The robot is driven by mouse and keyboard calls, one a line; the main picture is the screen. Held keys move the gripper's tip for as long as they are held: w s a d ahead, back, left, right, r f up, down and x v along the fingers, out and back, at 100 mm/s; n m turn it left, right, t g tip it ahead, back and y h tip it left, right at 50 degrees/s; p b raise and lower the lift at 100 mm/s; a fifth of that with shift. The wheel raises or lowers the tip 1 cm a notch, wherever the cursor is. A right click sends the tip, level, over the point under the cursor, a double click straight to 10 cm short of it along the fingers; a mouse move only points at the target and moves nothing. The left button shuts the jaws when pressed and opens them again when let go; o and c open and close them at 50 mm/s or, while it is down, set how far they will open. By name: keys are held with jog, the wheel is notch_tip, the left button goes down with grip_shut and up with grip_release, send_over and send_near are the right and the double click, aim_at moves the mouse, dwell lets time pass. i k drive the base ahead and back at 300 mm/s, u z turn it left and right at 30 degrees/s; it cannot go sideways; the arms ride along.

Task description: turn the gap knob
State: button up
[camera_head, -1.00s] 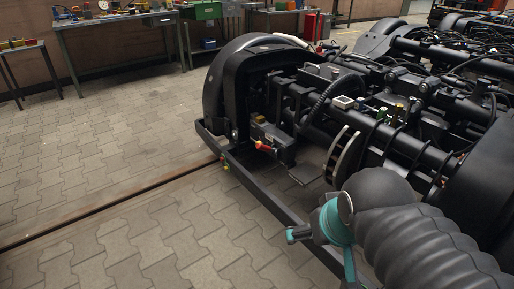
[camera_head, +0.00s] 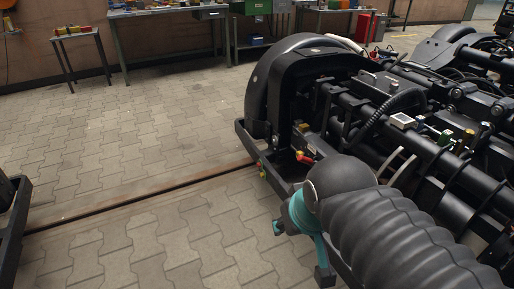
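The black tram bogie (camera_head: 290,85) stands to the right of the middle. I cannot tell which of these, if any, is the gap knob. My gripper (camera_head: 301,240), with teal and dark parts, is at the lower middle, in front of the bogie's frame and apart from the red part in the picture. My thick dark arm hides the bogie behind it. The fingertips are not clear, and I see nothing held.
A brown rail (camera_head: 140,200) crosses the paved floor (camera_head: 130,130), which is open at left. A dark frame (camera_head: 14,215) stands at the left edge. Workbenches (camera_head: 160,17) with tools line the back wall. Another bogie (camera_head: 450,45) is at the upper right.

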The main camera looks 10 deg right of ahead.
aim_at(298, 153)
jog(key=u, duration=0.35)
jog(key=i, duration=1.2)
jog(key=z, duration=0.1)
